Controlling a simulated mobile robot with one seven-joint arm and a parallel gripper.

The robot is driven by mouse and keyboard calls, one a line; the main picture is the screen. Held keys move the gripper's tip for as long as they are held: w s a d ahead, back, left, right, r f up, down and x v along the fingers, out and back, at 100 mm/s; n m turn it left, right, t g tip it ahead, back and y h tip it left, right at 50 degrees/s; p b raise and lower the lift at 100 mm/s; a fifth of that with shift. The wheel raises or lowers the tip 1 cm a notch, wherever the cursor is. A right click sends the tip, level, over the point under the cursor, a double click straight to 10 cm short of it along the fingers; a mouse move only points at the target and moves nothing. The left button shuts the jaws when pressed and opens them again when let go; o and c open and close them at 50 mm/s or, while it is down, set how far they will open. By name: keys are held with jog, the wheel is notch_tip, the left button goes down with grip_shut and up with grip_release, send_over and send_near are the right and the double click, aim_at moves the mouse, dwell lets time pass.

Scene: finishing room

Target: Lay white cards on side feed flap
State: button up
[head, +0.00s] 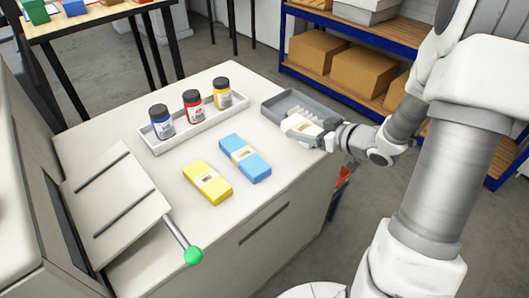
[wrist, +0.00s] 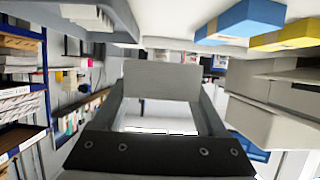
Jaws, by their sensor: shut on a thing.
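A white card pack (head: 299,125) with a tan band is held in my gripper (head: 312,130), at the near side of a grey tray (head: 272,107) on the right of the cabinet top. I cannot tell how far it is above the surface. In the wrist view a plain pale face of the held pack (wrist: 162,80) shows between the fingers. The side feed flap (head: 118,198) appears to be the pale sloping panel with two dark rails at the left, with nothing on it. My gripper is well to the right of it.
A blue pack (head: 245,158) and a yellow pack (head: 207,183) lie between my gripper and the flap. A white tray (head: 183,132) with blue, red and yellow-labelled bottles stands behind them. A green-knobbed lever (head: 193,256) sticks out beside the flap. Blue shelving (head: 345,90) stands behind.

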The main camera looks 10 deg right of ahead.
jog(key=b, duration=0.2)
send_over(273, 152)
notch_tip(273, 152, down, 5)
jog(key=shift+f, duration=0.1)
jog(key=shift+f+b, duration=0.9)
jog(key=shift+f, duration=1)
jog(key=shift+f, duration=0.15)
jog(key=o, duration=1.4)
